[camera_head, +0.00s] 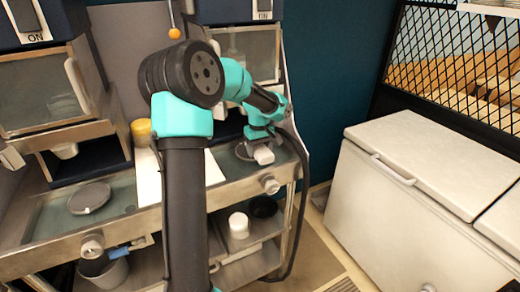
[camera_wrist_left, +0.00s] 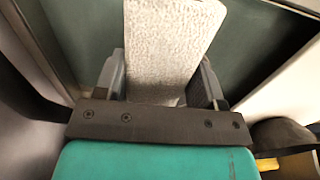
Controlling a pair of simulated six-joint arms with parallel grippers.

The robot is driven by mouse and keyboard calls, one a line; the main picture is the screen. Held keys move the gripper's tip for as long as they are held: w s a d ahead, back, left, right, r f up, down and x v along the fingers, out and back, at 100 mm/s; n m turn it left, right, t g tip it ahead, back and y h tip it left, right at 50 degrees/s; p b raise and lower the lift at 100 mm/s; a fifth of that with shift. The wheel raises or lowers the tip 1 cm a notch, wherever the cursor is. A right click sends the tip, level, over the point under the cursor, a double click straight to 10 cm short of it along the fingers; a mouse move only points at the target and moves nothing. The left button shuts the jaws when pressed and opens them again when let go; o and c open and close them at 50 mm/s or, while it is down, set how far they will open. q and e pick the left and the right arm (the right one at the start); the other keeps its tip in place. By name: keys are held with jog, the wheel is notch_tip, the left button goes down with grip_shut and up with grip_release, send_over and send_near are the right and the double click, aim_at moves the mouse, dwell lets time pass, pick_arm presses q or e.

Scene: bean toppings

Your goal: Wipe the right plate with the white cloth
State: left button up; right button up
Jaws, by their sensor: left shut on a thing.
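My left gripper (camera_head: 259,140) is low over the right-hand tray of the counter, shut on a white cloth (camera_head: 264,155). In the left wrist view the cloth (camera_wrist_left: 170,45) sticks out as a pale textured block between the fingers of the gripper (camera_wrist_left: 163,82). The right plate (camera_head: 242,152) is a grey disc in the tray, partly hidden by the gripper and cloth. I cannot tell whether the cloth touches it. My right gripper is not in view.
Another grey round plate (camera_head: 89,198) lies in the left tray. A white panel (camera_head: 150,178) and a yellow-topped container (camera_head: 141,131) stand between the trays. A white chest (camera_head: 420,165) stands on the right. A white cup (camera_head: 239,225) is on the lower shelf.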

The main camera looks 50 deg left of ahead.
pick_arm(q)
jog(key=shift+w+a+r, duration=0.1)
jog(key=shift+a, duration=0.4)
jog(key=shift+s+d, duration=0.2)
jog(key=shift+d, duration=0.35)
jog(key=shift+s+d, duration=0.2)
jog(key=shift+d, duration=0.65)
jog(key=shift+r, duration=1.4)
jog(key=shift+d, duration=0.1)
jog(key=s+d+r, duration=0.2)
jog(key=d, duration=0.6)
jog(key=shift+s+d, duration=0.2)
jog(key=shift+d, duration=0.05)
